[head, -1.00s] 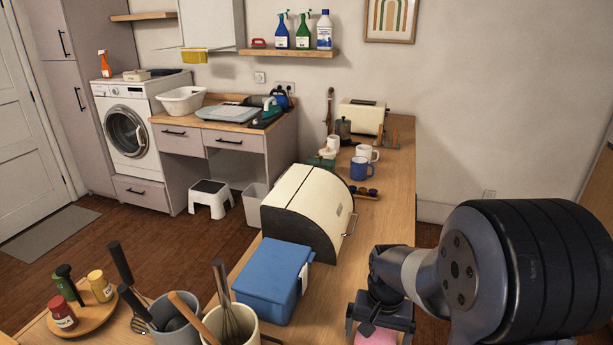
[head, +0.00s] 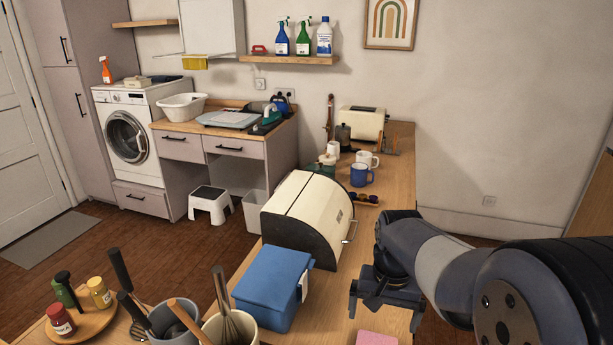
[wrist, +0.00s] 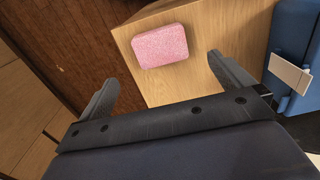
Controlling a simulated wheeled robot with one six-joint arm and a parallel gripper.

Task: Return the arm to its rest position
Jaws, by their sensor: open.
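My gripper (head: 383,312) is open and empty in the head view, above the near end of the wooden counter. It also shows in the wrist view (wrist: 166,85) with its two fingers wide apart. A pink block (head: 377,339), like a sponge, lies flat on the counter below my gripper, cut off by the lower picture edge. In the wrist view the pink block (wrist: 160,46) lies whole near the counter's corner, beyond the fingertips and apart from them.
A blue box (head: 270,283) and a cream bread bin (head: 306,215) stand left of my gripper. A blue mug (head: 361,173) and a toaster (head: 362,121) are farther back. Utensil pots (head: 232,328) stand at the front. Floor shows beside the counter.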

